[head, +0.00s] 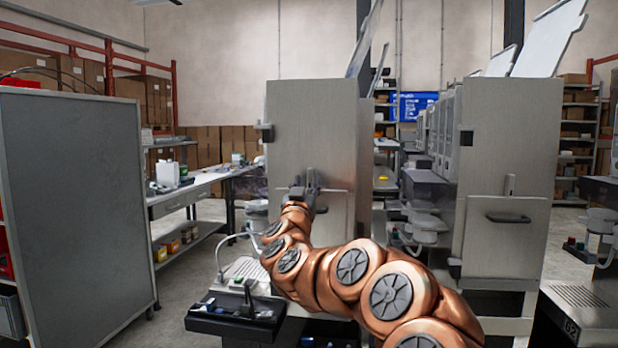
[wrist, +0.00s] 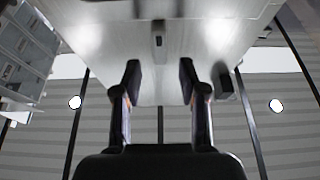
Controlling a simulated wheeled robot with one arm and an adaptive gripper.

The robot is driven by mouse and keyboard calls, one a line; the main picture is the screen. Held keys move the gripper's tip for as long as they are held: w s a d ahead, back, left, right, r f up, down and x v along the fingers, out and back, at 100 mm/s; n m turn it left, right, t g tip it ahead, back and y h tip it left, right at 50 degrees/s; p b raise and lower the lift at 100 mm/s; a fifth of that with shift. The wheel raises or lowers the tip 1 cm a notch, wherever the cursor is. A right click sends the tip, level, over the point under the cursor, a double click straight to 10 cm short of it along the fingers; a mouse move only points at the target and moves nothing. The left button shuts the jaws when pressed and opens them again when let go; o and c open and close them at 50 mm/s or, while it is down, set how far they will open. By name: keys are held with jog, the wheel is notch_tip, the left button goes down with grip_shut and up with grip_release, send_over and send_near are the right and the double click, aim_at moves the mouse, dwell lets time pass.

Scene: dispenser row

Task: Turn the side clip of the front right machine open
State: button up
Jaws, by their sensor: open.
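Two grey machines stand in the head view, the left machine (head: 312,125) and the right machine (head: 512,135). A small dark side clip (head: 264,131) sticks out from the left machine's left edge. A dark fitting (head: 467,138) sits at the right machine's left edge. My gripper (head: 300,192) is in front of the left machine's lower front, below and right of its side clip. In the wrist view my gripper (wrist: 160,80) is open and empty, facing a grey panel (wrist: 200,35) with a small upright tab (wrist: 158,40). A dark block (wrist: 223,85) at the panel's edge is apart from the fingers.
The right machine has a front handle (head: 508,218). A tall grey cabinet (head: 80,200) stands at the left. A workbench (head: 200,185) lies behind it. A black tray (head: 235,318) with small items is below my arm. Raised lids (head: 550,40) tilt up above the right machine.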

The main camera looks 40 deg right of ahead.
aim_at(309, 175)
jog(key=shift+x, duration=1.7)
grip_shut()
